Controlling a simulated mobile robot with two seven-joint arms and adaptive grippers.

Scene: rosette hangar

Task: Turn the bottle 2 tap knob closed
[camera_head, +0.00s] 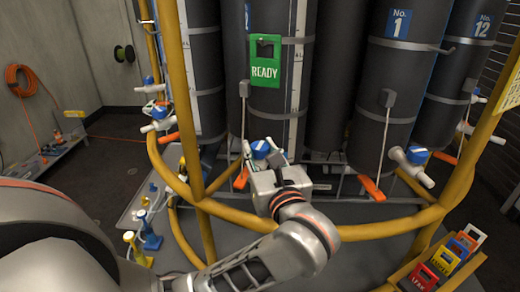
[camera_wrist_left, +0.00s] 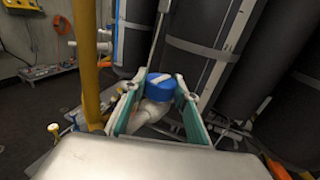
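Bottle 2 (camera_head: 262,100) is a tall dark cylinder in the middle of the head view, with a blue number plate and a green READY tag (camera_head: 265,68). Its blue tap knob (camera_head: 260,147) sits on a white valve low at its front. In the left wrist view the knob (camera_wrist_left: 163,80) shows a pale diagonal stripe on its top. My left gripper (camera_head: 271,162) is at this tap. In the left wrist view its two green-padded fingers (camera_wrist_left: 160,82) stand apart, one on each side of the knob. I cannot tell whether the pads touch it. My right gripper is not in view.
A yellow rail (camera_head: 380,232) and yellow posts (camera_head: 180,90) surround the bottles, close to my left arm. Bottle 1's tap (camera_head: 415,155) is to the right; other taps (camera_head: 160,113) are to the left. A tag rack (camera_head: 445,262) stands at lower right.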

